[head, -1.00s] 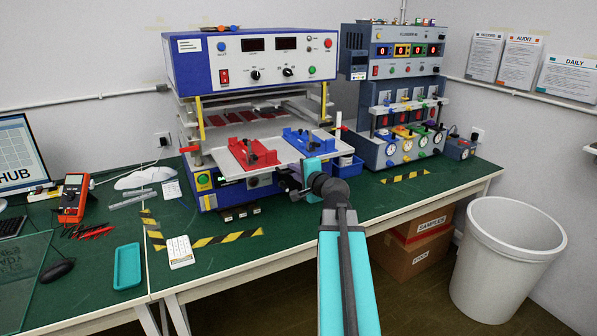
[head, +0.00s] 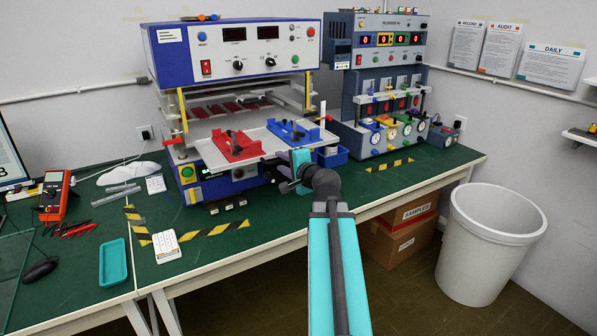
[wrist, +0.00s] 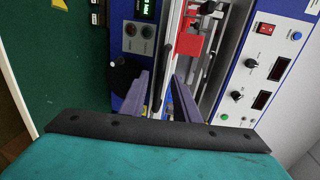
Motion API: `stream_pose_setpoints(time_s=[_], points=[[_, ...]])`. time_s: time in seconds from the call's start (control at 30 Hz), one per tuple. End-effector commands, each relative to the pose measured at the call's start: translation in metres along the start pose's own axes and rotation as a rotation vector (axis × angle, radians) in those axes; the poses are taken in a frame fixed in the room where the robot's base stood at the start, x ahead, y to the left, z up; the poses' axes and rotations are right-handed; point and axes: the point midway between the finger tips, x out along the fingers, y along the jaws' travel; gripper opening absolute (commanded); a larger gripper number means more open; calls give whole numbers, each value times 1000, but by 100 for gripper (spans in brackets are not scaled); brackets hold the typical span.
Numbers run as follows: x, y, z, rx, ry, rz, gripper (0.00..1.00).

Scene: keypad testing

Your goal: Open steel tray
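The steel tray (head: 277,150) sticks out from the front of the blue-and-white machine (head: 232,50). It carries a red fixture (head: 235,146) on its left and a blue fixture (head: 293,132) on its right. My gripper (head: 284,178) is at the tray's front edge, just below the blue fixture. The red fixture (wrist: 190,42) also shows there. I cannot tell whether the fingers touch the tray or its handle.
A grey machine with dials (head: 378,85) stands to the right, with a blue bin (head: 332,156) between. A white waste bin (head: 490,240) and cardboard boxes (head: 398,240) are right of my arm. A multimeter (head: 55,195) and teal dish (head: 114,262) lie on the left bench.

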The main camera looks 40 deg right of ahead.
Motion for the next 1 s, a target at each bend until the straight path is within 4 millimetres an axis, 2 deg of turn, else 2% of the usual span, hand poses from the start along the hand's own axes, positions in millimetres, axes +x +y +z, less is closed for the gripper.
stream_pose_setpoints(time_s=[0.03,0.53,1.0], points=[[-6,2,1,0,0,0,29],[-31,4,0,-1,0,-1,29],[-42,2,0,-1,-4,-2,29]])
